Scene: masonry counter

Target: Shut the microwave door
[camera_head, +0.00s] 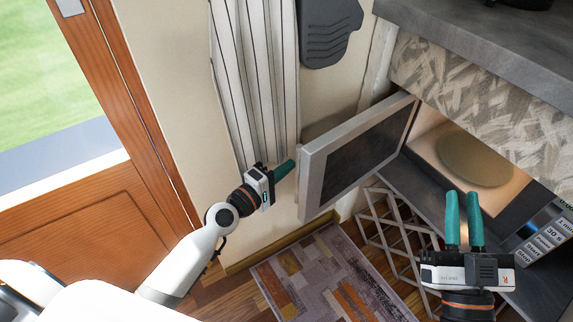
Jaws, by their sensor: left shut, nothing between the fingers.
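The microwave door (356,154) stands wide open, swung out to the left, with a grey frame and dark window. The microwave's lit cavity (430,148) shows a round turntable plate (474,159). Its button panel (545,240) is at the right. My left gripper (289,166) is shut and empty, its teal fingertips close to the door's outer left edge; I cannot tell whether they touch. My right gripper (463,205) has its two teal fingers upright with a small gap between them, in front of the microwave opening. It holds nothing visible.
A patterned counter front (470,85) with a grey top is above the microwave. A metal lattice rack (392,232) stands below the door. A patchwork rug (325,280) lies on the wooden floor. A wooden door (95,215) is at the left.

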